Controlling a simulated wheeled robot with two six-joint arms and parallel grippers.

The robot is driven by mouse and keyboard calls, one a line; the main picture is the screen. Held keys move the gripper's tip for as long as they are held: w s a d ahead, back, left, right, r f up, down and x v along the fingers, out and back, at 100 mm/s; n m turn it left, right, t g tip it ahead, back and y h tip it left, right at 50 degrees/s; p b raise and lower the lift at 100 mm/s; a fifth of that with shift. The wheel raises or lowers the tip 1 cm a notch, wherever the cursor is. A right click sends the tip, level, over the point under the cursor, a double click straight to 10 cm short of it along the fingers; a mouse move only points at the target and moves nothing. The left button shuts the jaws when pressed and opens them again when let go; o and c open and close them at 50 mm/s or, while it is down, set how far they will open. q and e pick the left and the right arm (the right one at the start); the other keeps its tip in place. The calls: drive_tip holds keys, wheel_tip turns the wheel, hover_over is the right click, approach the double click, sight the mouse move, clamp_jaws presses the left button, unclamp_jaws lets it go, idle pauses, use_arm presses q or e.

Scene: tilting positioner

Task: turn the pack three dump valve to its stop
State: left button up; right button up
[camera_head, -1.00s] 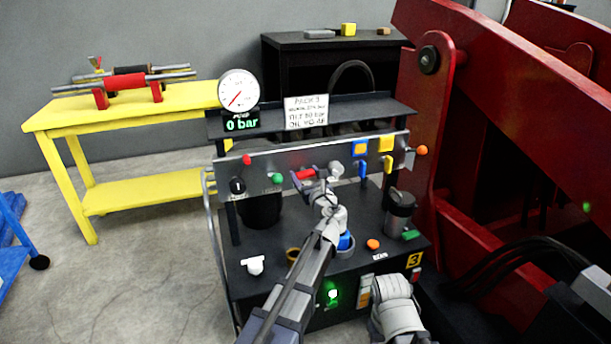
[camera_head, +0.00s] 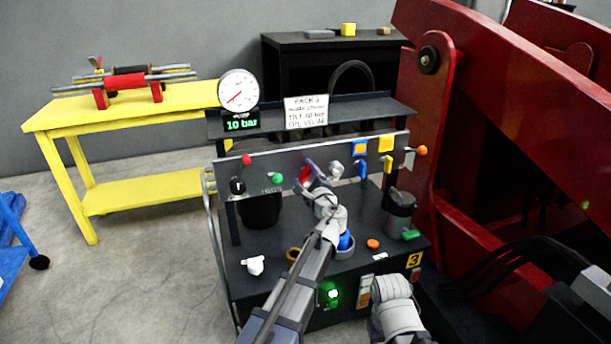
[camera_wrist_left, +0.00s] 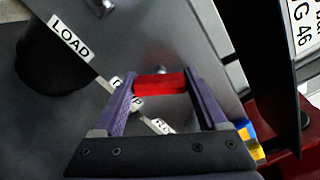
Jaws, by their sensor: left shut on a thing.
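The dump valve's red handle (camera_wrist_left: 160,83) lies between the two purple fingers of my left gripper (camera_wrist_left: 158,95) in the left wrist view. The gripper is shut on it. In the head view my left gripper (camera_head: 311,170) is at the grey panel (camera_head: 235,176), and only a little of the red handle (camera_head: 304,174) shows beside the fingers. The label below the handle is partly hidden by a finger. The pack's round gauge (camera_head: 238,89) has a green readout (camera_head: 241,123) of 10 bar. My right gripper is not in view.
A green knob (camera_head: 277,178) and a red knob (camera_head: 246,159) sit left of the handle. Blue (camera_head: 361,150) and yellow (camera_head: 387,143) parts sit right of it. A motor-like cylinder (camera_head: 400,212) stands on the pack. The large red frame (camera_head: 430,150) is close on the right.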

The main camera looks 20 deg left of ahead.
use_arm(q)
drive_tip(key=n, duration=0.6)
drive_tip(key=shift+n, duration=0.3)
idle(0.5)
drive_tip(key=o, duration=1.3)
drive_tip(key=v, duration=0.7)
drive_tip(key=shift+s+d, duration=0.2)
drive_tip(key=shift+s, duration=0.15)
